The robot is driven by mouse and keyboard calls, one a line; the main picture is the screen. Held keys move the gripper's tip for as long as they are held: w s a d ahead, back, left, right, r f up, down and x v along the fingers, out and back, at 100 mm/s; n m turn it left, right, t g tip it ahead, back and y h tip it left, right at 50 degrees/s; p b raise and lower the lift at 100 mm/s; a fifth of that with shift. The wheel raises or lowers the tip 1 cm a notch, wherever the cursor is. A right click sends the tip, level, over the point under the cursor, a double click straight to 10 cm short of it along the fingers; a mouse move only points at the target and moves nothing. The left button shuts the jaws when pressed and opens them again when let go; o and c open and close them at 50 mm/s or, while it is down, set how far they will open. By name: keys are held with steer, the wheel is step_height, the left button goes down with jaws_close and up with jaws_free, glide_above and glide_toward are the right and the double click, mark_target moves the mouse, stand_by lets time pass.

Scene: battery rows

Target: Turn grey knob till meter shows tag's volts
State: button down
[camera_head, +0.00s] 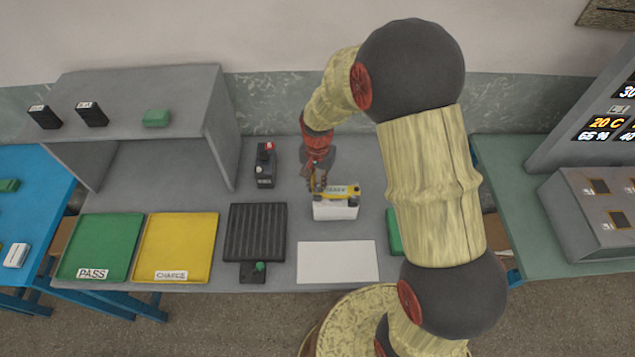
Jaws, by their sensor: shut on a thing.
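A small white and yellow device (336,208) stands on the grey bench, with a greenish display strip (343,190) on top that looks like the meter. Its reading is too small to make out. My gripper (318,186) reaches down onto the device's top left part and is shut there. The grey knob cannot be made out; the fingers cover the spot where they grip. A black unit (265,168) with a red spot on top and a small pale label stands to the left of the gripper. I cannot read a volts tag.
A white mat (337,262) lies bare in front. A black ribbed tray (256,232), a yellow CHARGE tray (176,247) and a green PASS tray (104,246) stand left. A grey shelf (160,80) holds small batteries. A green block (393,232) is partly behind my arm.

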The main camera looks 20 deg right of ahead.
mark_target(317, 186)
stand_by(0.5)
steer(key=c, duration=1.8)
jaws_free()
steer(key=shift+o, duration=0.2)
steer(key=shift+r, duration=0.1)
step_height(317, 186, up, 12)
